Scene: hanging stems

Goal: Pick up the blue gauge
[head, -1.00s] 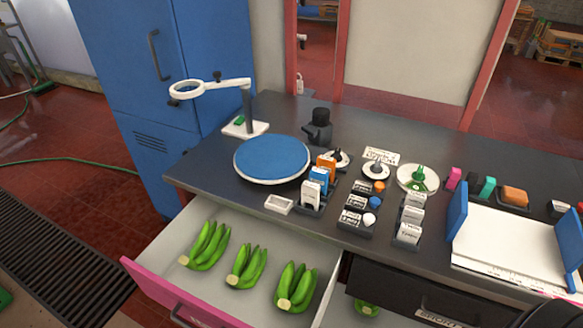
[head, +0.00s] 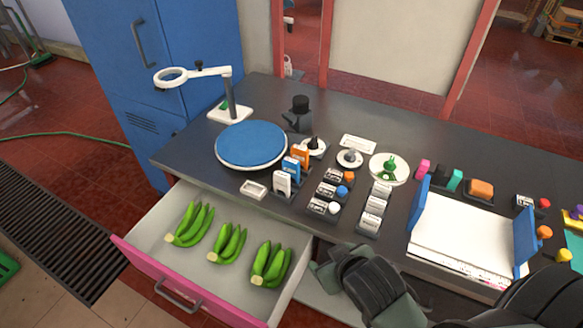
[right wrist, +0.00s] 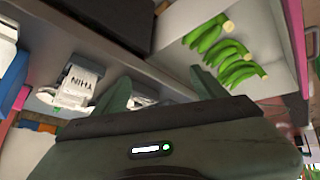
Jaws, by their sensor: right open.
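A blue upright piece (head: 291,166), which looks like the blue gauge, stands in a small dark rack between an orange piece (head: 300,155) and a white piece (head: 282,184). The white piece partly hides it. My right gripper (head: 326,272) is in front of the counter edge, beside the open drawer, below and right of the blue piece and apart from it. In the right wrist view its two fingers (right wrist: 160,90) are spread with nothing held between them. I cannot make out the blue piece in that view. My left gripper is not in view.
A round blue-topped disc (head: 251,144) and a magnifier stand (head: 230,112) are left of the rack. Labelled blocks (head: 374,212) crowd the counter to its right. The open drawer (head: 146,252) holds green bananas (head: 227,243). A white tray with blue sides (head: 462,235) lies farther right.

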